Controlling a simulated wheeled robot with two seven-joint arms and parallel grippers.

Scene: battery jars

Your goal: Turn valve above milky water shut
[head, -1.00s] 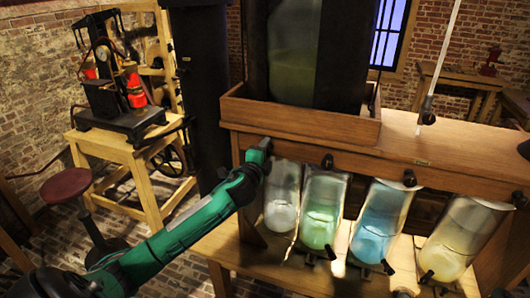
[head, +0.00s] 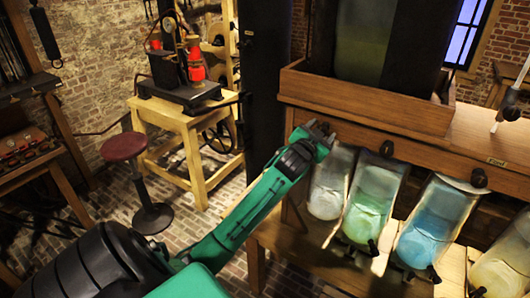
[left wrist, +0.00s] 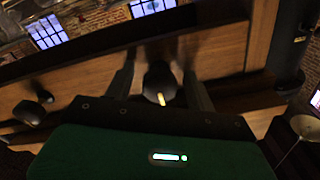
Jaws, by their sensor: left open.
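The jar of milky water (head: 328,190) is the leftmost of the row of jars under the wooden shelf in the head view. My left gripper (head: 319,130) is at the shelf front above that jar, and it hides most of the valve there. In the left wrist view the dark round valve knob (left wrist: 160,76), with a pale yellow mark, sits between the two open fingers of my left gripper (left wrist: 161,88). A gap shows on each side of the knob; I cannot tell whether either finger touches it. My right gripper is out of view.
Jars of green (head: 368,210), blue (head: 432,228) and yellow (head: 497,272) liquid stand to the right. Their dark valves include one above the green jar (head: 386,149) and one above the blue (head: 478,178). A red stool (head: 124,147) stands at the left.

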